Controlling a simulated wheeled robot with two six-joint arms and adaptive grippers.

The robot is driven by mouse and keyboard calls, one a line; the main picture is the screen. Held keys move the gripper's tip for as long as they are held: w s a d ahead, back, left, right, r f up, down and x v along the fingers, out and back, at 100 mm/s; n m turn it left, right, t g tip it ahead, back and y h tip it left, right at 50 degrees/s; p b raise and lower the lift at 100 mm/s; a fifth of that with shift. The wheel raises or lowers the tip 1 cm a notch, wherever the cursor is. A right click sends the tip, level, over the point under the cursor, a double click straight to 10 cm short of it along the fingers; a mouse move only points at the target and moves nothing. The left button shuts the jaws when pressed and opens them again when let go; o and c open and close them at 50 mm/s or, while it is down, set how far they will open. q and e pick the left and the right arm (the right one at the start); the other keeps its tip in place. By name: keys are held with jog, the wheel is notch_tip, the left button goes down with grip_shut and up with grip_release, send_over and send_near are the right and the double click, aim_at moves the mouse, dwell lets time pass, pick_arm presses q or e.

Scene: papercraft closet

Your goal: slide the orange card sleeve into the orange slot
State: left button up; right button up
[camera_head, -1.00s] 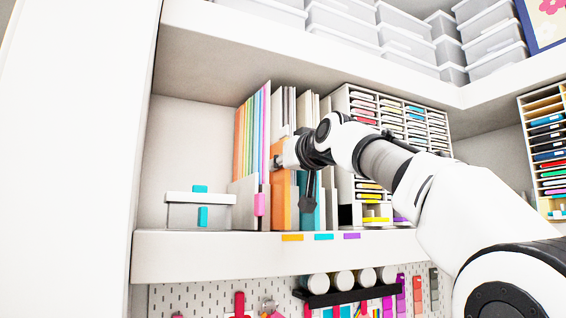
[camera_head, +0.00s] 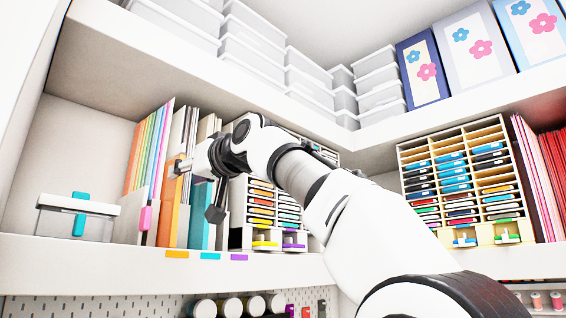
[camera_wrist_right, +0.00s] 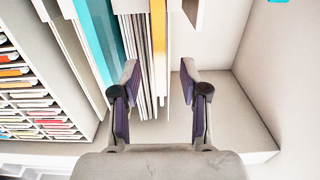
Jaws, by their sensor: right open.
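The orange card sleeve (camera_head: 168,212) stands upright on the shelf among papers and folders, above the orange label (camera_head: 177,254) on the shelf edge. A teal sleeve (camera_head: 198,228) stands just to its right. How deep the sleeve sits is hidden. My left gripper is not in view.
Coloured folders (camera_head: 150,150) and a pink tab (camera_head: 145,218) are to the left. A card rack (camera_head: 262,213) is close to the right. The upper shelf (camera_head: 190,50) overhangs the bay.

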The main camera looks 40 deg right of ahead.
pick_arm(q)
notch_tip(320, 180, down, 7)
jog(key=b, duration=0.6)
pick_arm(e)
jog(key=s+d, duration=0.2)
jog(key=s, duration=0.9)
pick_arm(q)
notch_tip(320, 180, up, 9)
jog(key=p, duration=0.9)
pick_arm(e)
jog(key=d+r, duration=0.3)
jog(key=d, duration=0.4)
jog(key=d+r, duration=0.3)
jog(key=d, duration=0.3)
jog(key=shift+w+d+r, duration=0.2)
jog(key=shift+d+r, duration=0.1)
jog(key=shift+d, duration=0.05)
jog(key=shift+a, duration=0.15)
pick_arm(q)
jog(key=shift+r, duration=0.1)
